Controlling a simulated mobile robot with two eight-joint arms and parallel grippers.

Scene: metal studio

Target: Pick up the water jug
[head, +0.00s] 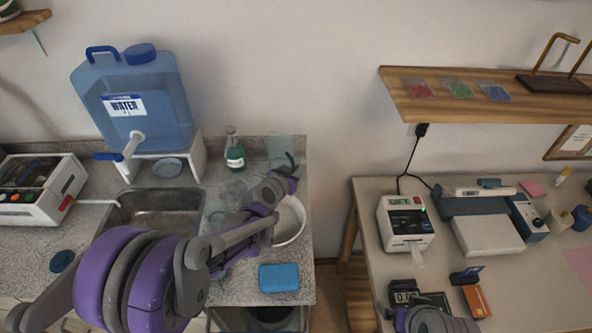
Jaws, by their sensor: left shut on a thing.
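A large blue water jug (150,85) with a "WATER" label, blue cap and white spout stands upright on a white stand (196,160) behind the sink. My left arm reaches across the counter. My left gripper (287,172) is at the counter's right back, well apart from the blue jug. It is shut on what looks like a clear, see-through jug (281,148), faint against the wall and counter. The exact grip is hard to see. My right gripper is out of view; only a part of my right arm shows at the bottom right.
A sink (150,212), a green-and-white bottle (235,157), a white bowl (290,222) and a blue sponge (279,277) are on the counter. A white box (40,190) is left. Right of a gap, a table (365,225) holds a printer-like device (405,222); a wooden shelf (395,92) hangs above.

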